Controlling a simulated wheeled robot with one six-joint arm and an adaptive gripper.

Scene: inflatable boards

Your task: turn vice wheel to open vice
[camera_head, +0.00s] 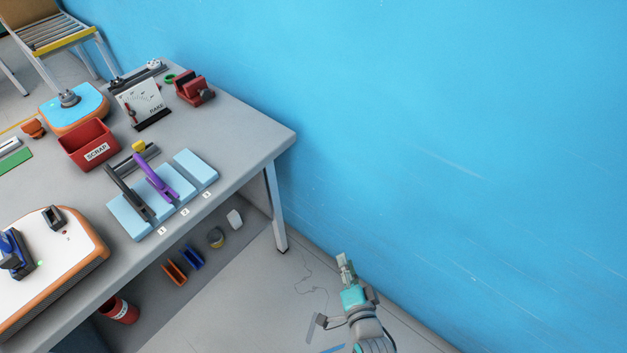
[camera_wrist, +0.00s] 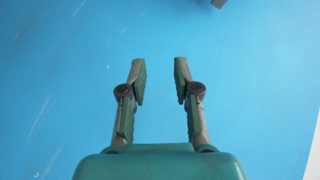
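A small red vice (camera_head: 189,91) stands near the back edge of the grey workbench, by the blue wall. A dark round part on its front right side looks like its wheel (camera_head: 206,95); the gap between its jaws is too small to judge. My gripper (camera_head: 343,262) is low at the bottom right, beyond the bench's right end and well away from the vice. In the wrist view my gripper (camera_wrist: 160,72) has its two fingers apart with nothing between them, facing the blue wall. The vice is not seen in the wrist view.
The floor around my gripper is mostly clear.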

